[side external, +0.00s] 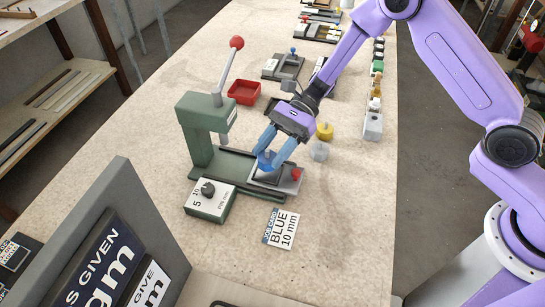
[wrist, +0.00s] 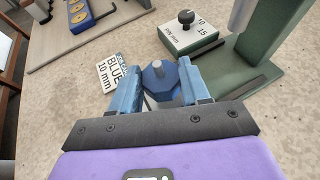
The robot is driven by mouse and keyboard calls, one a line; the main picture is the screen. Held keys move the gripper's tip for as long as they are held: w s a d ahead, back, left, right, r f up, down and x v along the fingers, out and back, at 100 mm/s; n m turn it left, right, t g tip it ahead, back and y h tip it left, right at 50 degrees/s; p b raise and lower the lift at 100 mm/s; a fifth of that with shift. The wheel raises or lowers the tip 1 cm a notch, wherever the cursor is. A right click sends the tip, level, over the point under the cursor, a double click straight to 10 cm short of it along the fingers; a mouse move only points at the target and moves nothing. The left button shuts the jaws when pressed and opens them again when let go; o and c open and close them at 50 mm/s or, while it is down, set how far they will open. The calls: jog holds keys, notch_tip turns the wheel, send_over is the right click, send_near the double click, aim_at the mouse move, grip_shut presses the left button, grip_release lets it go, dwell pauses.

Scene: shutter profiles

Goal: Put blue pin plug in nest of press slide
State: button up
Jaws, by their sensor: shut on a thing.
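My gripper (side external: 275,152) is shut on the blue pin plug (side external: 265,160), just over the press slide (side external: 290,183). The wrist view also shows the blue plug (wrist: 159,78) with a grey pin on top, between my blue fingers. The slide is a grey plate with a dark area and a red knob, on the rail of the green press (side external: 197,130). The nest is mostly hidden by my gripper and the plug. I cannot tell whether the plug touches the slide.
A job card (side external: 282,229) reads BLUE 10 mm. A green dial box (side external: 210,200) stands by the press. A yellow plug (side external: 324,131) and a grey plug (side external: 319,151) stand to the right. A red tray (side external: 244,92) lies behind. The bench at right front is clear.

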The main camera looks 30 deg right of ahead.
jog(key=shift+f, duration=1.4)
jog(key=shift+f, duration=0.1)
jog(key=o, duration=0.8)
